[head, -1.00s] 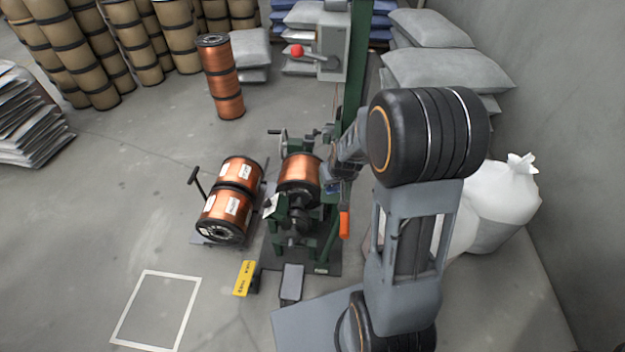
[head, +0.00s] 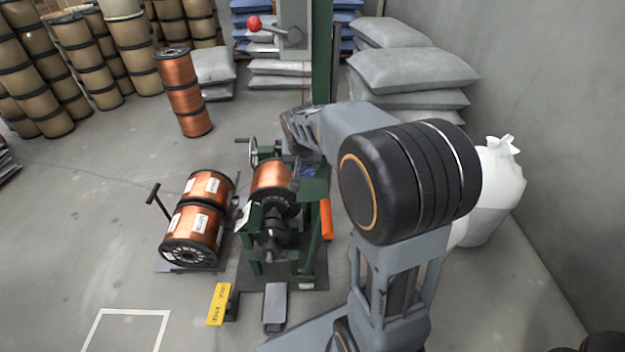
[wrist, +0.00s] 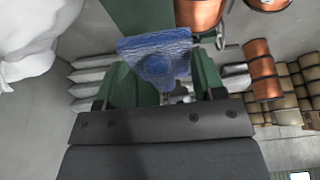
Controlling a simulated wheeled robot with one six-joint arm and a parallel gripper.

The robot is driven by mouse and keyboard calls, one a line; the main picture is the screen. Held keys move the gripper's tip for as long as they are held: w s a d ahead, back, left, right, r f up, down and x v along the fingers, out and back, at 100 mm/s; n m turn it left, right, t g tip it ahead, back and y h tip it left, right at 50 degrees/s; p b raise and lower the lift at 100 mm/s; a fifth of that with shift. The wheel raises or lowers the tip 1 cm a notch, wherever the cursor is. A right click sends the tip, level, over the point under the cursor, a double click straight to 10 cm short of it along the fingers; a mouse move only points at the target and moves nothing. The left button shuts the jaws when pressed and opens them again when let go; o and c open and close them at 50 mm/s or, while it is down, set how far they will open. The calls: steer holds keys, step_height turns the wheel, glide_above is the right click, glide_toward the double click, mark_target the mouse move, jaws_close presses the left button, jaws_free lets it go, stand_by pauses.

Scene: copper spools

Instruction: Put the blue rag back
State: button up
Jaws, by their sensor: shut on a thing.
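The blue rag (wrist: 155,55) hangs spread at the tip of my gripper (wrist: 166,88) in the wrist view, and the gripper is shut on it. In the head view only a small blue patch of the rag (head: 308,172) shows, beside the green winding machine (head: 312,192). My forearm and wrist hide most of the gripper there. The machine bears a copper spool (head: 271,178). I cannot tell whether the rag touches the machine.
Two copper spools (head: 200,205) lie on a low cart left of the machine. An orange handle (head: 326,218) hangs at its right side. A green post with a grey box and red-knobbed lever (head: 254,23) rises behind. Grey sacks (head: 410,75) and a white bag (head: 497,185) stand right.

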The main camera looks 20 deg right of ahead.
steer(key=b, duration=0.2)
glide_above(312, 179)
steer(key=s+a, duration=0.1)
steer(key=s, duration=0.1)
step_height(312, 179, down, 6)
steer(key=shift+w+r, duration=0.15)
steer(key=shift+r, duration=0.05)
steer(key=shift+w+d+f+b, duration=0.15)
steer(key=shift+f+b, duration=0.65)
steer(key=shift+f, duration=1)
steer(key=shift+f, duration=0.1)
steer(key=o, duration=0.8)
steer(key=shift+o, duration=0.2)
